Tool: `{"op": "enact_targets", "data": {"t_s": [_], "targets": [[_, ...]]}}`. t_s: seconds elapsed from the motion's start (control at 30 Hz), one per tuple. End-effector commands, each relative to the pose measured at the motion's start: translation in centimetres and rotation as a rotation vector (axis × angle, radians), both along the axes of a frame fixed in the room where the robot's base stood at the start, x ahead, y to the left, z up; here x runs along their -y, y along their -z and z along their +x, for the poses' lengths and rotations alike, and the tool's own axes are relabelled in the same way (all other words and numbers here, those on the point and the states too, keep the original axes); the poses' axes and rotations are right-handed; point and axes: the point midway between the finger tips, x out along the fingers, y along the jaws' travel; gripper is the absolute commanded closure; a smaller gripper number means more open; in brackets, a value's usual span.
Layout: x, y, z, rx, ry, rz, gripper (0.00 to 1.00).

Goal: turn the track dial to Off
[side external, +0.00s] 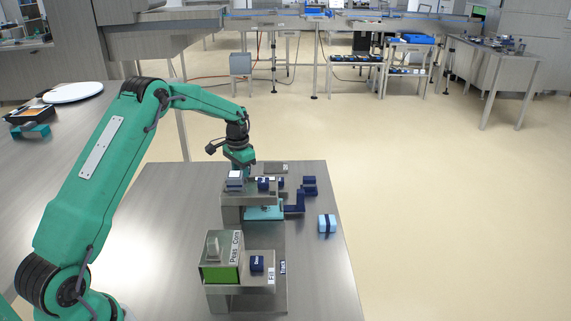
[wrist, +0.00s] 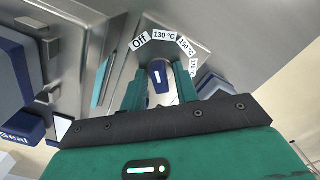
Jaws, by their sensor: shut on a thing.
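A dark blue dial with a white pointer line (wrist: 157,75) shows in the wrist view. An arc of labels lies beyond it: Off (wrist: 140,41), 130 °C (wrist: 164,34), 150 °C and 170 °C. The pointer faces up the picture, near the space between Off and 130 °C; its exact setting is hard to tell. The two green fingers of my gripper (wrist: 160,84) are shut on the dial, one on each side. In the side external view my gripper (side external: 238,158) is over the rear part of the machine, and the dial there is hidden.
A blue block marked Seal (wrist: 15,138) lies at left in the wrist view. The front station (side external: 238,270) has a grey lever, a green panel and a blue knob. The metal table (side external: 160,230) is clear at left.

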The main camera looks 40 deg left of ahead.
Motion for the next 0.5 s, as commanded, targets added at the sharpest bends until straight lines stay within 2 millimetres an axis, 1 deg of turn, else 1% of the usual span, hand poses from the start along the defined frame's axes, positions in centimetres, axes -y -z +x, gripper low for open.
{"op": "enact_targets", "data": {"t_s": [0.1, 0.2, 0.5], "targets": [[-0.02, -0.06, 0.02, 0.001, -0.063, 0.000, 0.86], [-0.02, -0.07, 0.02, 0.001, -0.087, 0.000, 0.86], [-0.03, -0.08, 0.02, 0.001, -0.092, 0.001, 0.86]]}}
